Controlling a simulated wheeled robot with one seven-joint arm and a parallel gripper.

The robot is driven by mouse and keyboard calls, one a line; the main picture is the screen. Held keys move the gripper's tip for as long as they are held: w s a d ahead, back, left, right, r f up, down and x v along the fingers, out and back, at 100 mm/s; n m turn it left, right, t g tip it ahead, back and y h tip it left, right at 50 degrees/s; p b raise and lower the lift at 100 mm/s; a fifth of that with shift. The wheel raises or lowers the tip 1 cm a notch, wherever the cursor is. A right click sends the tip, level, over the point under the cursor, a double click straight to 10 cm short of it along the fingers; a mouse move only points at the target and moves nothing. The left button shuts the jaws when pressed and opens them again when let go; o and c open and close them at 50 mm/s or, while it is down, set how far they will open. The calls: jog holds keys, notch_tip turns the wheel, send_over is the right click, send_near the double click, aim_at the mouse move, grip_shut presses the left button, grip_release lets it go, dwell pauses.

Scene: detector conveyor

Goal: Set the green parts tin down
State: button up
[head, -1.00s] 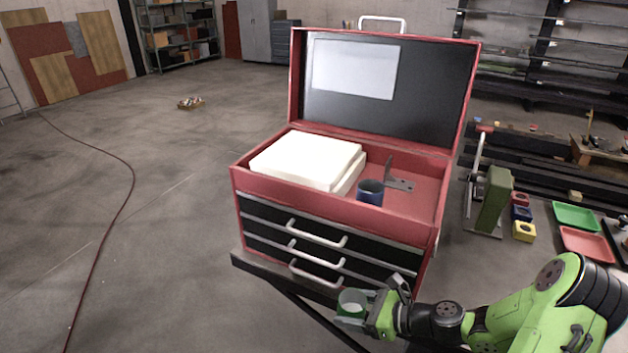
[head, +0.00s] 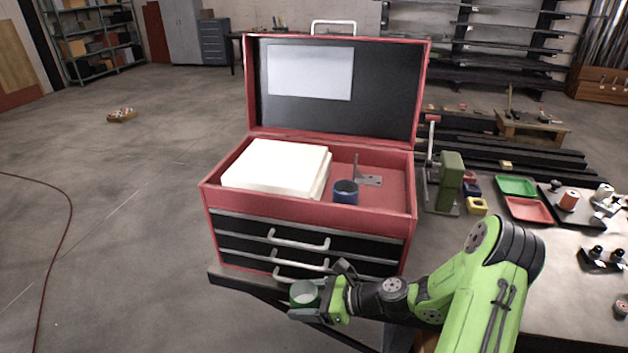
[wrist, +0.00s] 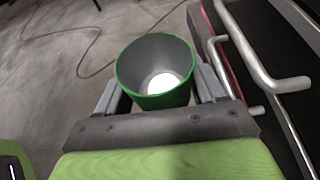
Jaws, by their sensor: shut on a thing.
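The green parts tin (head: 304,293) is an open round cup with a green rim and a grey inside. In the wrist view the tin (wrist: 155,95) sits upright between the two fingers and looks empty, with a bright patch at its bottom. My gripper (head: 306,298) is shut on the tin and holds it in front of the red tool chest's lower drawers. In the wrist view the gripper (wrist: 157,98) has one finger on each side of the tin, and grey floor shows beyond it.
The red tool chest (head: 310,211) stands open on a dark stand, with a white box (head: 275,166), a blue tin (head: 345,192) and a metal bracket (head: 366,178) in its top. Drawer handles (wrist: 263,75) stick out close beside my gripper. A bench with trays (head: 517,187) lies to the right.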

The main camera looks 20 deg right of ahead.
aim_at(303, 284)
notch_tip(303, 284, up, 6)
jog(key=p, duration=0.5)
jog(key=shift+a+r+p, duration=0.15)
jog(key=shift+r+p, duration=0.1)
jog(key=shift+p, duration=0.1)
jog(key=shift+f, duration=0.2)
